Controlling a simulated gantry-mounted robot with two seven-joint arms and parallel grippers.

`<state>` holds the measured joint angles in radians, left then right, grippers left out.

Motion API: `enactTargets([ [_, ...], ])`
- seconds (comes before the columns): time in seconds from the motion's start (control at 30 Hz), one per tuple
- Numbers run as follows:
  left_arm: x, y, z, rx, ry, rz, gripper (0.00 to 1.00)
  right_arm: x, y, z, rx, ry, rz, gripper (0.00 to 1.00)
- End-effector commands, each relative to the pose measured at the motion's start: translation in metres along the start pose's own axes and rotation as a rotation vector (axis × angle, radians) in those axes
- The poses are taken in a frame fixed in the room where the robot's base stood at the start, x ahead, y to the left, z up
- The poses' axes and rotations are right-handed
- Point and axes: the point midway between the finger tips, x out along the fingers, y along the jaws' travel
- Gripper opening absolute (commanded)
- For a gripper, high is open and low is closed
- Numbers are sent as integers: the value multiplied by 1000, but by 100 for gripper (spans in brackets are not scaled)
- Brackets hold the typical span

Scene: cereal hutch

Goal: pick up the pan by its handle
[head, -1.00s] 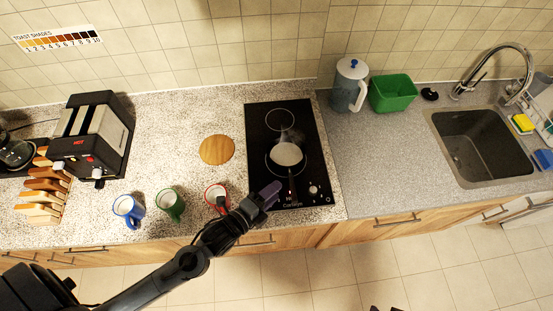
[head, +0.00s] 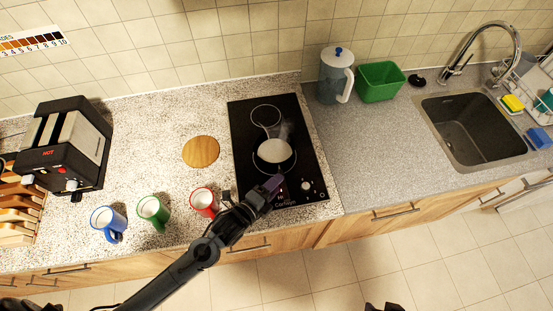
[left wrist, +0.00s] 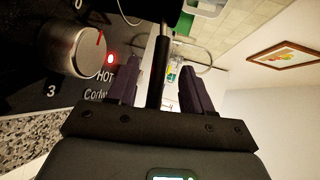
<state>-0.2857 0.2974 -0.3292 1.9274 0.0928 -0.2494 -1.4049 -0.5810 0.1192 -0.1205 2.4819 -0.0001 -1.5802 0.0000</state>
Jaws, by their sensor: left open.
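The pan (head: 274,150) sits on the black cooktop, on its front burner, with pale contents and faint steam above it. Its dark handle points toward the front edge and is largely hidden by my left gripper in the head view. My left gripper (head: 273,187) is at the handle, low over the front of the cooktop. In the left wrist view, the black handle (left wrist: 158,65) stands between the two open fingers of the left gripper (left wrist: 158,88), with a gap visible on the right side. A dark tip, perhaps my right gripper (head: 384,307), shows at the bottom edge.
The cooktop (head: 247,125) has a knob (left wrist: 75,52) and a lit red light beside the handle. Red (head: 203,202), green (head: 152,211) and blue (head: 108,223) mugs stand to the left. A round wooden board (head: 201,151) lies behind them. The grey counter (head: 365,150) right of the cooktop is clear.

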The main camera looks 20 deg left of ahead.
Motion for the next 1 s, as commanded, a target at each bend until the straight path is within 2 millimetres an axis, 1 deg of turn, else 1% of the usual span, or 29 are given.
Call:
enactTargets([
  [0.2, 28, 0, 6, -1, -2, -3, 50, -3, 2, -1, -7, -1, 6, 43],
  [0.33, 41, 1, 5, 0, -2, -2, 50, -2, 2, -1, -6, -1, 6, 43],
  [0.47, 47, 2, 5, 1, -1, 0, 50, -2, 2, -1, -5, -1, 6, 43],
  [0.67, 47, 2, 5, 1, -1, 0, 50, -2, 1, -1, -1, -1, 2, 43],
  [0.7, 47, 2, 5, 0, -1, -1, 47, -2, 1, -1, 0, -1, 1, 43],
  [0.77, 47, 2, 5, 0, -1, -1, 38, -2, 0, -1, 1, 0, 0, 43],
  [1.0, 47, 2, 5, 0, -1, -1, 1, -2, 0, -1, 4, 0, -2, 43],
])
